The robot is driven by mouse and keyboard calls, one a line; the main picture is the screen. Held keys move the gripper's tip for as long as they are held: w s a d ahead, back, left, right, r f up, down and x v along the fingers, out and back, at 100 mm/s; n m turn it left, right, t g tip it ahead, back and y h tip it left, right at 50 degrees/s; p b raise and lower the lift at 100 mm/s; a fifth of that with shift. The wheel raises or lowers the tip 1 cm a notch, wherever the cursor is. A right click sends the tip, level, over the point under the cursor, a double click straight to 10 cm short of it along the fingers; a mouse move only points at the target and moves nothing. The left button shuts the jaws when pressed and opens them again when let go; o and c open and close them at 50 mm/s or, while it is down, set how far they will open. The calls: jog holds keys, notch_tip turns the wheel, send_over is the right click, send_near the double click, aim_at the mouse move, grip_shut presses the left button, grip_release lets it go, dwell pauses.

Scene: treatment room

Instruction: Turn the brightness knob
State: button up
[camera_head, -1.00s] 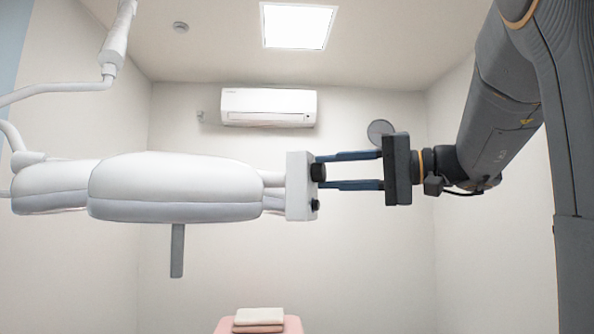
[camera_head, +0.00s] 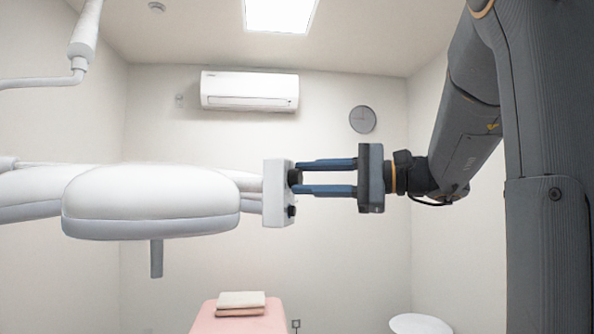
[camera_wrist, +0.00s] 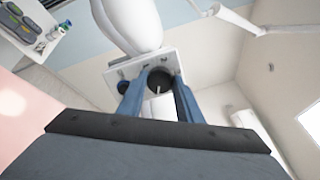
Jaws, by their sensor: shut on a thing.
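A white surgical lamp with a rounded head (camera_head: 150,203) hangs at the left in the head view. At its right end is a white control panel (camera_head: 272,195) with two black knobs. My gripper (camera_head: 300,177) reaches in from the right, its blue fingers above and below the larger upper knob (camera_head: 294,176), shut on it. The smaller lower knob (camera_head: 292,211) is below, clear of the fingers. In the wrist view the larger knob (camera_wrist: 160,78) sits between the fingertips, and the smaller knob (camera_wrist: 124,87) is beside the left finger. I cannot tell which label either knob bears.
A pink bed (camera_head: 205,322) with folded towels (camera_head: 241,300) stands below, at the back. A white round seat (camera_head: 420,325) shows at lower right. A lamp arm (camera_head: 80,45) hangs at upper left. An air conditioner (camera_head: 249,90) and a clock (camera_head: 362,119) are on the back wall.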

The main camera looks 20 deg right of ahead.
jog(key=shift+m, duration=0.5)
jog(key=o, duration=1)
jog(key=shift+d, duration=0.1)
jog(key=shift+b+v, duration=1.35)
jog(key=shift+v, duration=2.5)
jog(key=shift+f, duration=0.15)
